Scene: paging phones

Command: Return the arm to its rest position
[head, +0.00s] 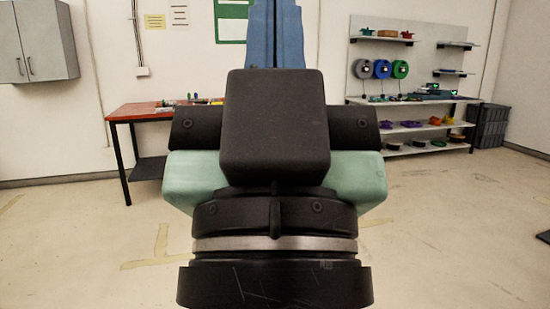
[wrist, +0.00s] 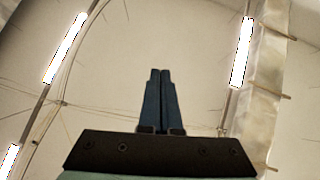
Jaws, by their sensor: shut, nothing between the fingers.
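My gripper (wrist: 160,74) shows in the wrist view as two dark blue fingers, closed together and empty. The fingers point up against the ceiling. In the head view my arm stands upright in the middle, close to the camera, with black, pale green and blue parts. It hides the centre of the room.
A red-topped table (head: 150,110) with small items stands behind my arm at left. A white shelf unit (head: 420,103) with spools and coloured parts stands at right, beside dark crates (head: 490,127). A grey cabinet (head: 38,42) hangs at upper left. The floor (head: 450,215) is mostly clear.

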